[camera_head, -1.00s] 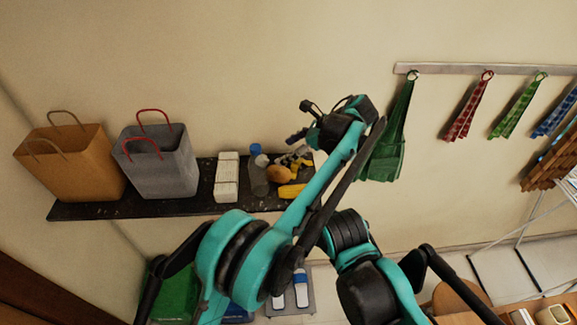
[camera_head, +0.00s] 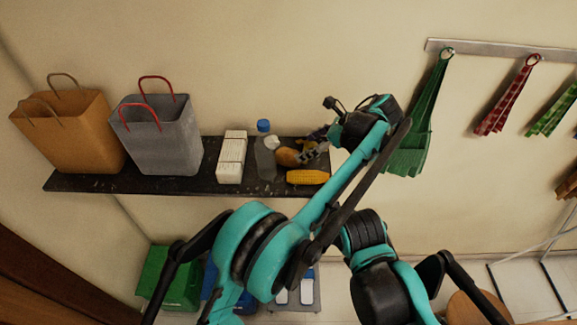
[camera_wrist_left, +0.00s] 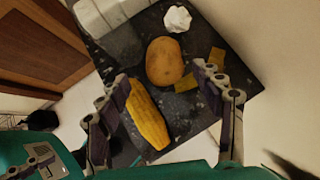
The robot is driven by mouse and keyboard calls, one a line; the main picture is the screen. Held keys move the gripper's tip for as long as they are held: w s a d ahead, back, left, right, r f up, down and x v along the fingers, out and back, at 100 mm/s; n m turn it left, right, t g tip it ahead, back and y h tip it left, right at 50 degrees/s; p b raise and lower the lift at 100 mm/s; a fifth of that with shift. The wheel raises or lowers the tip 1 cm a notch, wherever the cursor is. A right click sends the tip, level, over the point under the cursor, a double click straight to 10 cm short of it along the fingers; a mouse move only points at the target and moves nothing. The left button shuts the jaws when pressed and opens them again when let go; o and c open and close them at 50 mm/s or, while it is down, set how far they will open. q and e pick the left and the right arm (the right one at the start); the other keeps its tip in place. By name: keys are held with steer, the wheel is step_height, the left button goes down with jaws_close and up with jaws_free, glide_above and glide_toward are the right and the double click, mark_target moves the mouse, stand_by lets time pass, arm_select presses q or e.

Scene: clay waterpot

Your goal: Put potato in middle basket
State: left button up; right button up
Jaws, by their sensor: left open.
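The potato (camera_head: 288,157) lies on the dark shelf (camera_head: 85,183). In the left wrist view the brown potato (camera_wrist_left: 167,62) shows between the fingertips of my left gripper (camera_wrist_left: 161,75). That gripper is open, with a finger on either side and nothing held. In the head view my left gripper (camera_head: 312,147) is just right of the potato and partly covers it. Whether it touches is unclear. On the floor below stand a green basket (camera_head: 165,278), a blue basket (camera_head: 212,290) in the middle, mostly hidden by my arm, and a grey one (camera_head: 315,297). My right gripper is not in view.
A yellow corn cob (camera_head: 308,177) lies close by the potato and beside the left finger in the wrist view. A clear bottle (camera_head: 265,155), white boxes (camera_head: 232,158), a grey bag (camera_head: 155,140) and a brown bag (camera_head: 70,135) stand leftward. Cloths (camera_head: 415,130) hang right.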

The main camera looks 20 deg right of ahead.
mark_target(292, 155)
arm_select(q)
steer(key=shift+f+b, duration=0.3)
steer(key=shift+f, duration=0.4)
steer(key=shift+w+a+f, duration=0.15)
steer(key=shift+f, duration=0.15)
steer(key=shift+x, duration=0.9)
steer(key=b+x, duration=0.1)
steer(key=x, duration=0.4)
steer(key=shift+w+f, duration=0.2)
steer(key=shift+c, duration=1)
steer(key=c, duration=1)
steer(key=shift+o, duration=0.2)
steer(key=shift+r, duration=0.1)
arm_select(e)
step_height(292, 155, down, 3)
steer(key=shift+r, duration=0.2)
arm_select(q)
steer(key=shift+r, duration=0.1)
